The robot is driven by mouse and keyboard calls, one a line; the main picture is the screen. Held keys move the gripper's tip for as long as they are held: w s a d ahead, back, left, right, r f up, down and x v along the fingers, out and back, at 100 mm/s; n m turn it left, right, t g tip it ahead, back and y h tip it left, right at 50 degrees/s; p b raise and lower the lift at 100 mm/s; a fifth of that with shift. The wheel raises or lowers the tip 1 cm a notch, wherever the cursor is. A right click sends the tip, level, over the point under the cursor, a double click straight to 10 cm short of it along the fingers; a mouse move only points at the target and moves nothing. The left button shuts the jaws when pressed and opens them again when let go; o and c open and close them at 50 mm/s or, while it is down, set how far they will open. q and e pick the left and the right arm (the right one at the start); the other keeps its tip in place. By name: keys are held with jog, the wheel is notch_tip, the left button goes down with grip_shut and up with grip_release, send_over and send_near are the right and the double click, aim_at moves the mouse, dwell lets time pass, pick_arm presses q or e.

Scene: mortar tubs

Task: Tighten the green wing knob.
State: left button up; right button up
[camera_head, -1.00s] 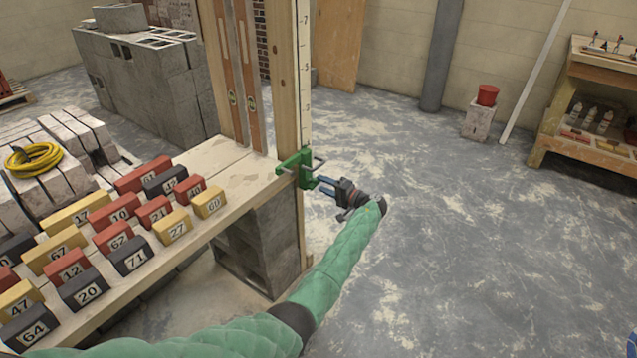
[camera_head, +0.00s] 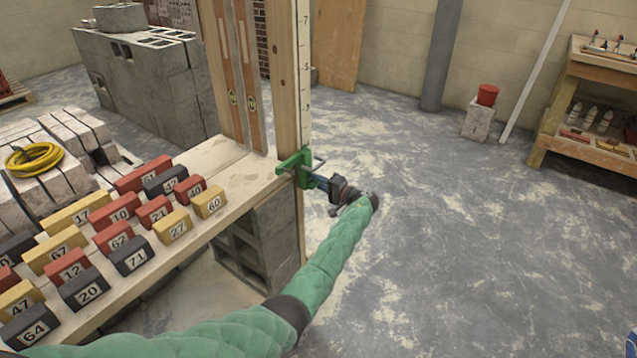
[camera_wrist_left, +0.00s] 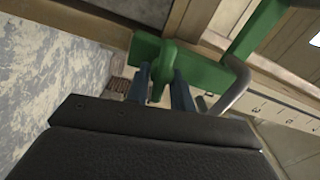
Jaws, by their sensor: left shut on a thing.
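The green clamp (camera_head: 293,162) is fixed to the wooden post at the end of the plank bench, with a grey bar handle beside it. It also shows in the left wrist view (camera_wrist_left: 205,72). The green wing knob (camera_wrist_left: 163,70) stands between the two blue fingers of my left gripper (camera_wrist_left: 161,88), which is shut on it. In the head view my left gripper (camera_head: 316,181) reaches the clamp from the right, and its fingers hide most of the knob. My right gripper is not in view.
Numbered red, yellow and black blocks (camera_head: 135,258) cover the plank bench (camera_head: 235,180). The upright post (camera_head: 283,90) carries a ruler strip (camera_head: 304,75). Concrete blocks (camera_head: 262,250) support the bench end. The floor (camera_head: 470,230) to the right is clear.

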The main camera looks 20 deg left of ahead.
pick_arm(q)
jog(key=shift+f+m, duration=0.1)
jog(key=shift+m, duration=0.8)
jog(key=o, duration=1)
jog(key=shift+v, duration=3.9)
